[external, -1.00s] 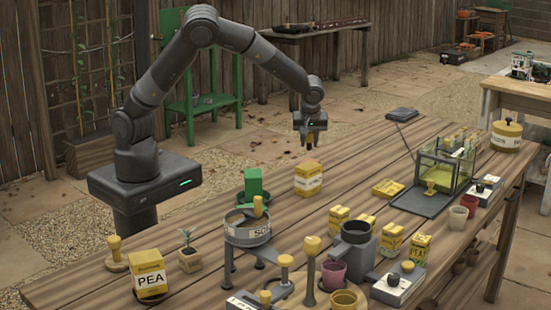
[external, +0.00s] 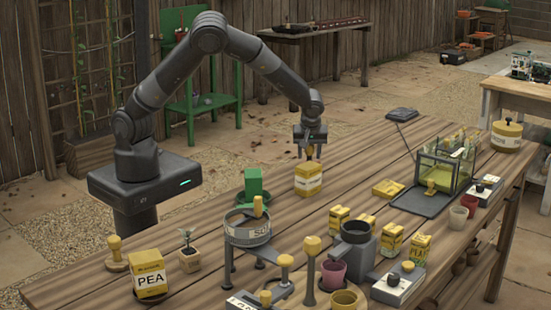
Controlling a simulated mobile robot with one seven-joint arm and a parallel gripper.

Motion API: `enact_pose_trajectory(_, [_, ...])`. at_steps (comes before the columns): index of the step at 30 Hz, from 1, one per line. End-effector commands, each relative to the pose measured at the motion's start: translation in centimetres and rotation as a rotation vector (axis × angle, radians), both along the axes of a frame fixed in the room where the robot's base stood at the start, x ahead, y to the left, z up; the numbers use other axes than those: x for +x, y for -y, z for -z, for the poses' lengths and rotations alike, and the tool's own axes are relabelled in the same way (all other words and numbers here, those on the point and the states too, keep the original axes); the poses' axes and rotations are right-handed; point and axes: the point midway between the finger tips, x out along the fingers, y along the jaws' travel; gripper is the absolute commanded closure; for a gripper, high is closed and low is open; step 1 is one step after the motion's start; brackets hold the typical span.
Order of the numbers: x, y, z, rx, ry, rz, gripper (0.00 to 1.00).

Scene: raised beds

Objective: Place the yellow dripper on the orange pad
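My gripper (external: 310,154) points down just above or behind a yellow-and-white packet (external: 308,180) near the far left edge of the table. A small yellow thing (external: 311,150) shows between its fingers and seems to be held. It may be the yellow dripper, but it is too small and partly covered to be sure. I cannot make out an orange pad; it may be hidden behind the packet or other things.
The plank table (external: 350,160) is crowded in front with a sieve on a stand (external: 247,232), a PEA packet (external: 149,274), a grey cup holder (external: 356,240) and pots. A glass tank (external: 447,168) stands at right. The table's far middle is fairly clear.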

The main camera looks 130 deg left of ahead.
Motion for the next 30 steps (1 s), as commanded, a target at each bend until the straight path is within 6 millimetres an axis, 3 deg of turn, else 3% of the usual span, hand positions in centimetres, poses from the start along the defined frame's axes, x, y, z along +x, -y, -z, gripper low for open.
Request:
enact_pose_trajectory(11, [0.1,0.0,-0.5,0.001,0.001,0.001,0.51])
enact_pose_trajectory(14, [0.5,0.5,-1.7,0.001,0.002,0.003,0.51])
enact_pose_trajectory(24, [2.2,2.6,-8.3,0.002,0.003,0.004,0.51])
enact_pose_trajectory(30, [2.8,3.4,-10.7,0.001,0.001,0.001,0.51])
